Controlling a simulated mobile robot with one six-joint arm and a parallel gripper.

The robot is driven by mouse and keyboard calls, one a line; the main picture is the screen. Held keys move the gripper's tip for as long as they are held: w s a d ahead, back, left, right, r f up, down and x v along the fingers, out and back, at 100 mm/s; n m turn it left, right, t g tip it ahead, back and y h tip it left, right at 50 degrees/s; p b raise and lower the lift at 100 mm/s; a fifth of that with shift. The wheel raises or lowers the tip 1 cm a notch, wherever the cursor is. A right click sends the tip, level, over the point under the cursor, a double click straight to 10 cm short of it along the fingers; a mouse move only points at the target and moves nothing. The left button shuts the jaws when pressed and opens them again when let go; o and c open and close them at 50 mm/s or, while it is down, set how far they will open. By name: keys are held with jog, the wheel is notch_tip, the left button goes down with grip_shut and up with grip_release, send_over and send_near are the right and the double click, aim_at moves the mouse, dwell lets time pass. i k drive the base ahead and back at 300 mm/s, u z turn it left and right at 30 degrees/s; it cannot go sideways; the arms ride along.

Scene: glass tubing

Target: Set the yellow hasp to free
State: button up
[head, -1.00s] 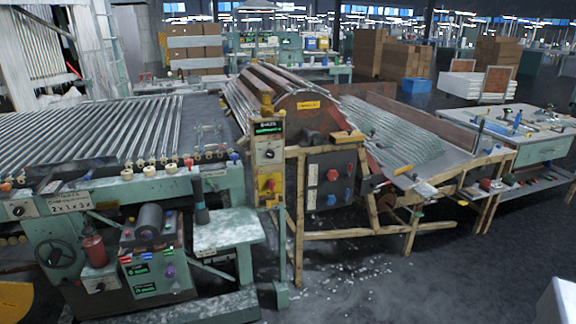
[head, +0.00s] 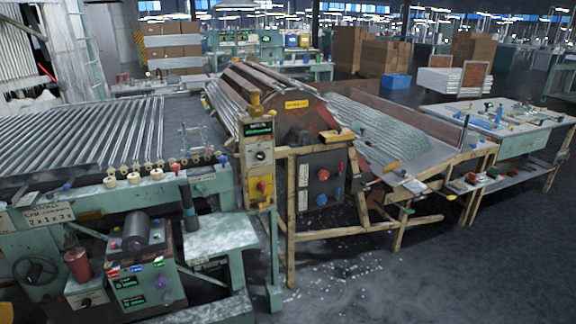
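A yellow plate with a red part (head: 263,188) sits low on the yellow-framed control post (head: 260,150) in the middle of the head view. It may be the yellow hasp, but it is too small to tell for sure or to read its setting. A smaller yellow piece (head: 391,165) lies at the edge of the sloping glass-tube bed on the right. My gripper is not in view.
A green machine with a roller bed (head: 80,135) fills the left. A grey box with red and blue knobs (head: 322,180) hangs on a wooden frame right of the post. A workbench (head: 470,112) stands at the right. The front right floor (head: 450,280) is open, with white shards near the frame.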

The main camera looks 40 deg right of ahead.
aim_at(260, 205)
jog(key=z, duration=0.75)
jog(key=k, duration=0.95)
jog(key=u, duration=0.05)
jog(key=i, duration=0.75)
jog(key=z, duration=0.1)
